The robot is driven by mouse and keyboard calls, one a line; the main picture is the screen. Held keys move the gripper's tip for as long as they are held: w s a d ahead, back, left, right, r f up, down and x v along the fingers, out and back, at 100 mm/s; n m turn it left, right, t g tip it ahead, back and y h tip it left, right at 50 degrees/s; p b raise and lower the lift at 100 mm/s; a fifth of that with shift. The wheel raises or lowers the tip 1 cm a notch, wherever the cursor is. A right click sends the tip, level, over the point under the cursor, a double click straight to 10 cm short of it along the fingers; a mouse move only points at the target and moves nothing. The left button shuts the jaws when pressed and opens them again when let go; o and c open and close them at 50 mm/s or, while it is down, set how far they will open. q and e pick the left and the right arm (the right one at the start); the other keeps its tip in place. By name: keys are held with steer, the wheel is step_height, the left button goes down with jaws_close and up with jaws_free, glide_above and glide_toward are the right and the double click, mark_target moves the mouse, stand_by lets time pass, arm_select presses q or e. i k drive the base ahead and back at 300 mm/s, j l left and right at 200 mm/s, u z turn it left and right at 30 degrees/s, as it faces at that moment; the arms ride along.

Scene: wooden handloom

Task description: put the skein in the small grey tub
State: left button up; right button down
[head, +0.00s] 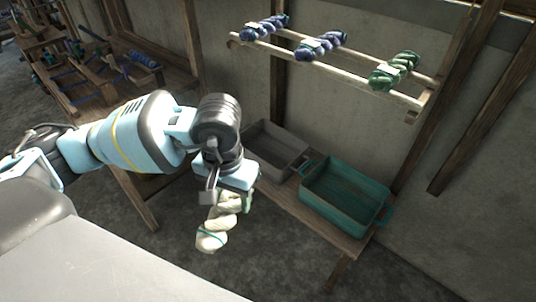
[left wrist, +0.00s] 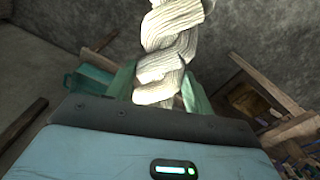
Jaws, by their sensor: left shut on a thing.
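A cream twisted skein with a green tie (head: 212,236) hangs below my left gripper (head: 225,192) in the head view. The gripper is shut on its upper end. In the left wrist view the skein (left wrist: 170,50) stands out beyond the gripper's edge, its near end between the fingers. The small grey tub (head: 275,149) sits on a wooden bench at the wall, to the right of and behind the gripper in the head view. The skein is outside the tub, apart from it. Part of the tub's left side is hidden behind my arm. My right gripper is not in view.
A larger teal tub (head: 345,198) stands on the bench (head: 290,202) right of the grey one. Blue and green skeins (head: 320,46) hang on a wall rack above. A wooden loom (head: 85,70) stands at the back left. A pale surface (head: 110,265) fills the lower left.

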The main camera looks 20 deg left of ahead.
mark_target(266, 159)
steer(key=i+j, duration=0.75)
steer(key=i, duration=0.2)
